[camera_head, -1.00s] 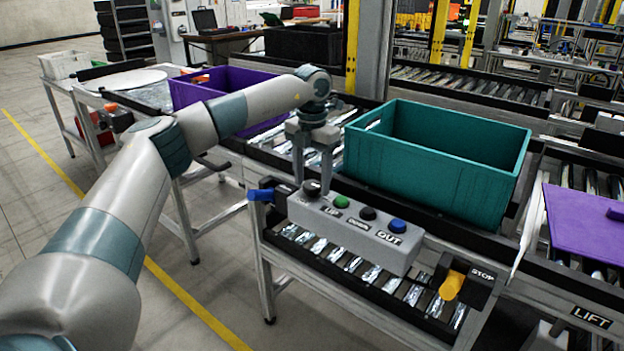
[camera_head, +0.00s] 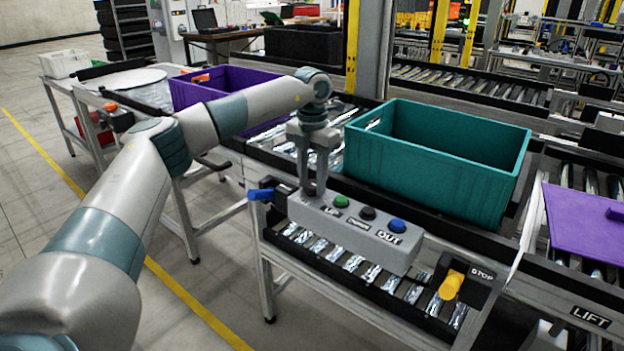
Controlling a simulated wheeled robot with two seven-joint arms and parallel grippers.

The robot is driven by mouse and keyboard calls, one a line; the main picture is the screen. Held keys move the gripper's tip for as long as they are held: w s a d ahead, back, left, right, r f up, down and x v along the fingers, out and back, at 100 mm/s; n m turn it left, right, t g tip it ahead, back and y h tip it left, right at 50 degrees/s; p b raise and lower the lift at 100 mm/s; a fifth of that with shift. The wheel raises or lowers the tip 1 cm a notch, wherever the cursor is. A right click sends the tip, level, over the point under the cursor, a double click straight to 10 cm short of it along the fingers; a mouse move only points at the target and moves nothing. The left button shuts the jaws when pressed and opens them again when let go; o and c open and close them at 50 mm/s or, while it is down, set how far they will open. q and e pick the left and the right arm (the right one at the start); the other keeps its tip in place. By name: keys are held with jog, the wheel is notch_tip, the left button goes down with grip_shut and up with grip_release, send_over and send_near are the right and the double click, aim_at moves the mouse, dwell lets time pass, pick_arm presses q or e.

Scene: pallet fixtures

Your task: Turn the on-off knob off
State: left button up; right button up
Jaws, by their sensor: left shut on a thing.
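The grey control box (camera_head: 350,235) stands at the front of the roller conveyor. My left gripper (camera_head: 313,188) points down at its left end, over the black knob there. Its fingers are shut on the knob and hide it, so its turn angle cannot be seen. To the right on the box top are a green button (camera_head: 341,201), a black button (camera_head: 367,213) and a blue button (camera_head: 397,226). My right gripper is not in view.
A blue handle (camera_head: 260,195) sticks out left of the box, and a yellow knob (camera_head: 452,285) sits by the STOP label at right. A teal crate (camera_head: 430,175) stands close behind the box. A purple crate (camera_head: 190,95) is behind my left arm.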

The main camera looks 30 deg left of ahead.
pick_arm(q)
jog(key=shift+r+m, duration=0.1)
jog(key=shift+m, duration=0.2)
jog(key=m+p, duration=0.1)
jog(key=m, duration=0.1)
jog(key=shift+m, duration=0.3)
jog(key=m+p, duration=0.1)
jog(key=m, duration=0.1)
jog(key=shift+m, duration=0.4)
jog(key=m+p, duration=0.1)
jog(key=m, duration=0.2)
jog(key=shift+m, duration=0.3)
jog(key=m, duration=0.2)
jog(key=shift+m+p, duration=0.35)
jog(key=shift+m, duration=0.05)
jog(key=m, duration=0.3)
jog(key=shift+m, duration=1)
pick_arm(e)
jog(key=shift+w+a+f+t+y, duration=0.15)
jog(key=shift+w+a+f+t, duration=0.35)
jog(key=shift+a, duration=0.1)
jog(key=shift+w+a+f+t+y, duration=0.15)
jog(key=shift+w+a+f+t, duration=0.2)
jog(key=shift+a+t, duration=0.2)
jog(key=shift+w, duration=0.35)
